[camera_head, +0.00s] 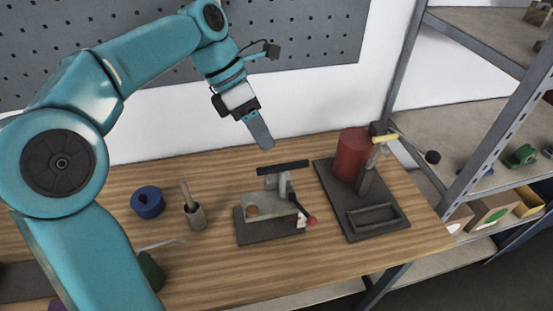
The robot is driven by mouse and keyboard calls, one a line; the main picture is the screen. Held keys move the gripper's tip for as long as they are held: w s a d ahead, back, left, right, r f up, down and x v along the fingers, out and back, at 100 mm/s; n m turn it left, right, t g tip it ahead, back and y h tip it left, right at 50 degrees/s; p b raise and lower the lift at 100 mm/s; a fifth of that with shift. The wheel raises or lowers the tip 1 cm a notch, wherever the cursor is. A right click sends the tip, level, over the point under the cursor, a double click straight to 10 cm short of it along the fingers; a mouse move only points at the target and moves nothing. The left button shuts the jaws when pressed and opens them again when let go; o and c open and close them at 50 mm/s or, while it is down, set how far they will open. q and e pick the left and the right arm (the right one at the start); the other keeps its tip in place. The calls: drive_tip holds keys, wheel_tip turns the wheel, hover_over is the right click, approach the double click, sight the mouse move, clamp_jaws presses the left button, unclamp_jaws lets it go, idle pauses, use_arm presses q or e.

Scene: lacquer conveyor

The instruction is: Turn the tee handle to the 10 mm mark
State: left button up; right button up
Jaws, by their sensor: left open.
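The tee handle (283,168) is a dark horizontal bar on a short pale post. It stands on top of a small grey fixture (264,205) with a dark base plate on the wooden table. A lever with a red knob (311,220) sticks out at the fixture's front right. The 10 mm mark is too small to make out. My left gripper (263,138) is open and empty, pointing down above and slightly left of the tee handle, apart from it. Its fingers are seen nearly edge-on. My right gripper is not in view.
A dark stand (376,227) with a red cylinder (351,155) and a yellow-handled part (385,138) is close on the right. A blue round pot (147,202) and a grey cup holding a stick (195,215) are on the left. Metal shelving (455,130) borders the right side.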

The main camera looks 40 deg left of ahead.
sight(281, 165)
use_arm(q)
drive_tip(key=x, duration=0.6)
drive_tip(key=shift+d+f+b, duration=0.15)
drive_tip(key=shift+b, duration=0.15)
drive_tip(key=shift+w+d+f, duration=0.1)
drive_tip(key=shift+w+f, duration=0.15)
drive_tip(key=shift+f, duration=0.25)
drive_tip(key=shift+s, duration=0.1)
drive_tip(key=shift+c, duration=0.2)
clamp_jaws()
